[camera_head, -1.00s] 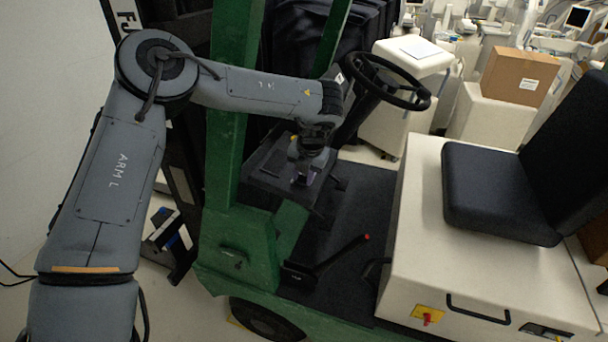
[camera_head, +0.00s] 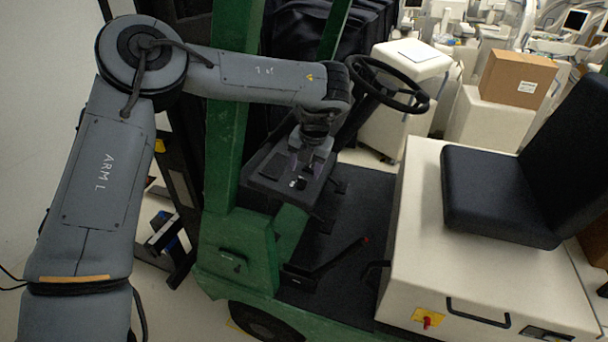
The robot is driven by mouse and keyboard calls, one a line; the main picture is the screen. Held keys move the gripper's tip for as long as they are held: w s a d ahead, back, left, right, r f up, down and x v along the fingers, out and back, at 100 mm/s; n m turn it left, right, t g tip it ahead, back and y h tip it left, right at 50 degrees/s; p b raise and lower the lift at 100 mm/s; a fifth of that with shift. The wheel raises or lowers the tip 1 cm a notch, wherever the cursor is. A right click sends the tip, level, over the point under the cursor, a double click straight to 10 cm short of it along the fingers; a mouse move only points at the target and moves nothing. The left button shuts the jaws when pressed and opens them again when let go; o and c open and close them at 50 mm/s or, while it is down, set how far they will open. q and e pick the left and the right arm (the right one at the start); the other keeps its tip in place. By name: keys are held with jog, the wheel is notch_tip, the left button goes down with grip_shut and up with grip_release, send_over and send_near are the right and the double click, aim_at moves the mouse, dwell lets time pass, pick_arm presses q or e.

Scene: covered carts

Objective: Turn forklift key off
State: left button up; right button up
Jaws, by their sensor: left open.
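The forklift (camera_head: 225,150) has a green frame and a dark dash panel (camera_head: 262,186) under the steering wheel. A small light-and-dark fitting (camera_head: 297,183), which looks like the key switch, shows on the panel. It is too small to tell which way the key is turned. My left gripper (camera_head: 303,168) points down over the panel, just behind this fitting in the picture. It is open with nothing seen between its fingers; whether it touches the panel is unclear. My right gripper is out of view.
The black steering wheel (camera_head: 388,84) is close to the right of my left wrist. A green post stands under my left forearm. A lever with a red tip (camera_head: 340,257) rises from the floor. The seat (camera_head: 495,195) and a red knob (camera_head: 427,321) are on the right.

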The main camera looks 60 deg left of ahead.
pick_arm(q)
jog(key=v, duration=0.5)
jog(key=shift+d+r, duration=0.1)
jog(key=shift+r, duration=0.3)
